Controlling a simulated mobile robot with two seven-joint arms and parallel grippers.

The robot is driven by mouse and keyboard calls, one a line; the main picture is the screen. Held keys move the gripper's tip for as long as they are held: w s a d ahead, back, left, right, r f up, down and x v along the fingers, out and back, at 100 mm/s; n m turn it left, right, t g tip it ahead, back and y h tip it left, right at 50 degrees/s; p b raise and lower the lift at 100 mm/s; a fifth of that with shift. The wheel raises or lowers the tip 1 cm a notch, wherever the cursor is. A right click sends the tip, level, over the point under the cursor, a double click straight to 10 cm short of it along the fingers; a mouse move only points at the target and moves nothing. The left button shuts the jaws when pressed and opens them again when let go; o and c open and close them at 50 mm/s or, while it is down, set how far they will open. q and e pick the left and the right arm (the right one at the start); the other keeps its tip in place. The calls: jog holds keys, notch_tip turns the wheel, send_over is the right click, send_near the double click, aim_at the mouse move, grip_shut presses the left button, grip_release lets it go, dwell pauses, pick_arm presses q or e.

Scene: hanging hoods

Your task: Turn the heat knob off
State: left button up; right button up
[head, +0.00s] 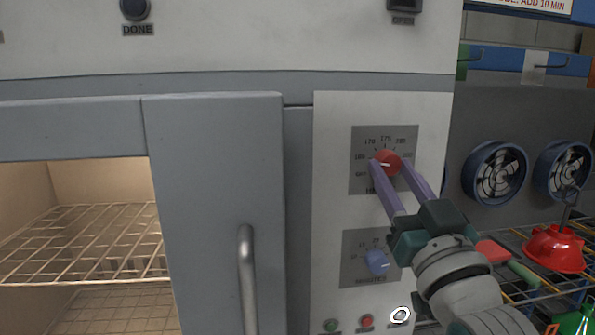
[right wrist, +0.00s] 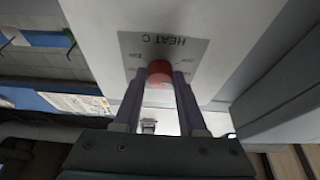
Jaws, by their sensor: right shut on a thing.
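The red heat knob (head: 387,161) sits on a grey dial plate (head: 360,134) on the oven's white control panel. My right gripper (head: 389,168) reaches up from the lower right, and its two purple fingers are shut on the red knob, one on each side. In the right wrist view the knob (right wrist: 160,73) shows between the fingertips, in front of the "HEAT C" label. The knob's pale pointer mark points left, toward the lower numbers of the dial. My left gripper is in neither view.
A blue minutes knob (head: 377,262) sits below, with green and red buttons under it. Left is the oven door (head: 215,200) with a vertical handle (head: 246,280), beside an open chamber with a wire rack (head: 90,240). At right are fans (head: 497,173) and a red hood (head: 553,250).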

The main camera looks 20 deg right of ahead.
grip_shut()
jog(key=shift+n, duration=0.5)
jog(key=n+y, duration=0.1)
jog(key=n, duration=0.1)
jog(key=n+y, duration=0.2)
jog(key=n, duration=0.1)
jog(key=shift+d+r, duration=0.1)
jog(key=shift+d, duration=0.1)
jog(key=shift+s+d+n+g+y+p, duration=0.15)
jog(key=shift+n+y+p, duration=0.35)
jog(key=shift+n, duration=0.85)
jog(key=shift+w+n+g+y+p, duration=0.1)
jog(key=shift+n+g+y+p, duration=0.1)
jog(key=shift+n+y, duration=0.85)
jog(key=shift+n, duration=0.4)
jog(key=o, duration=0.9)
grip_release()
